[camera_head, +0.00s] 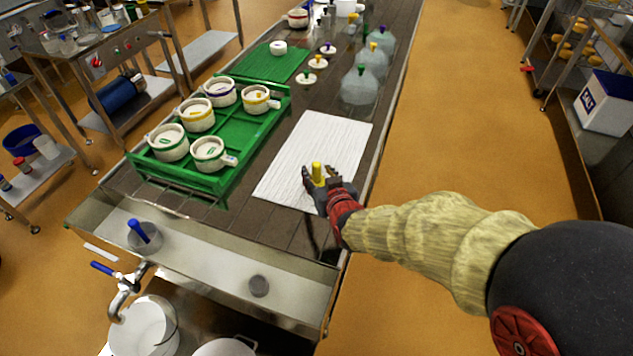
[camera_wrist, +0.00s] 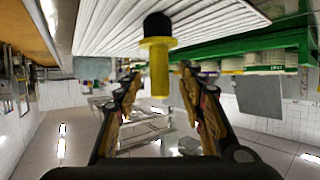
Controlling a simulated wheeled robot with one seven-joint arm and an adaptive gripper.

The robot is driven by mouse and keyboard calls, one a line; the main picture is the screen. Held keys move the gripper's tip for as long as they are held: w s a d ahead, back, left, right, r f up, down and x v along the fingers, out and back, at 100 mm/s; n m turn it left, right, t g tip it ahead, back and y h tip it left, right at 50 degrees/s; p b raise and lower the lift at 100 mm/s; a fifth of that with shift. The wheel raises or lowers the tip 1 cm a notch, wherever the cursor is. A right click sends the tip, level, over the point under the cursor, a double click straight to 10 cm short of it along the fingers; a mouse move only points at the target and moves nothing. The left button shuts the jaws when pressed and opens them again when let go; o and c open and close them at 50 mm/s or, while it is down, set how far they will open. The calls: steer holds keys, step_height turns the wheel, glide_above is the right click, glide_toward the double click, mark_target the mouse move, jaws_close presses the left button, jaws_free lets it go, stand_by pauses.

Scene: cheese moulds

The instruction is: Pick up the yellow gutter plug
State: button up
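The yellow gutter plug (camera_head: 317,171) stands upright on the white ribbed mat (camera_head: 300,165), near the mat's right side. In the wrist view, which is turned upside down, the plug (camera_wrist: 159,70) shows a yellow handle and a black base against the mat. My gripper (camera_head: 322,183) is open at the plug. In the wrist view its two fingers (camera_wrist: 160,85) lie on either side of the yellow handle, with a gap visible on each side. The plug's base is hidden by my gripper in the head view.
A green tray (camera_head: 222,183) with several white moulds stands left of the mat. Clear glass bottles (camera_head: 359,86) and small lids stand behind it. The mat is otherwise clear.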

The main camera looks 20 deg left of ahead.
steer(key=shift+x, duration=1.35)
steer(key=c, duration=0.3)
jaws_close()
